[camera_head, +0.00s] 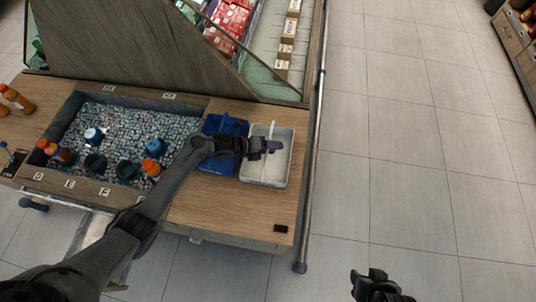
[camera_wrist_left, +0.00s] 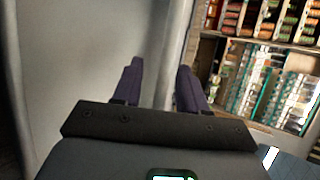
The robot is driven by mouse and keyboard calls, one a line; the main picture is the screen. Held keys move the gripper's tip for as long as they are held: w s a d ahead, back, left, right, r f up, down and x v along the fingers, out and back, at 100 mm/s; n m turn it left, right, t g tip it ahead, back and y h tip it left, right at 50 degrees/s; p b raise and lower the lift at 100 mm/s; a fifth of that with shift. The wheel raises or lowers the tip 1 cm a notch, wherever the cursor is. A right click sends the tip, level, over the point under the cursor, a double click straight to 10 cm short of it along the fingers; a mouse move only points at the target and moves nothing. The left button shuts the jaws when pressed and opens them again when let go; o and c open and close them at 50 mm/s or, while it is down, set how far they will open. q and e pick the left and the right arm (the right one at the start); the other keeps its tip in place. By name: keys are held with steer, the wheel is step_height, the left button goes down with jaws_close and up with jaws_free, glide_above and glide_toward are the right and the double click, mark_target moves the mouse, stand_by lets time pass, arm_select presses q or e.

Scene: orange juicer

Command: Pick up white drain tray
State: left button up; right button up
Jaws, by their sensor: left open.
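The white drain tray (camera_head: 264,174) lies on the right part of the wooden counter, beside a blue tray. My left gripper (camera_head: 273,146) is over the white tray, with its purple fingers near the tray's middle. In the left wrist view the gripper's two fingers (camera_wrist_left: 159,82) stand apart, with the pale tray surface (camera_wrist_left: 75,60) filling the left side. A pale upright edge shows between and beyond the fingers; I cannot tell whether they touch it. My right gripper (camera_head: 372,284) is at the bottom of the head view, away from the counter, and its jaws are unclear.
The blue tray (camera_head: 212,162) sits directly left of the white tray. Further left is a recessed bin of pale ice-like pieces (camera_head: 120,125) holding several bottles. A tall wooden panel (camera_head: 150,50) rises behind the counter, and a metal rail (camera_head: 312,150) runs along its right edge.

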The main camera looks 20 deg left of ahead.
arm_select(q)
steer(key=shift+c, duration=0.3)
jaws_close()
steer(key=shift+r, duration=0.1)
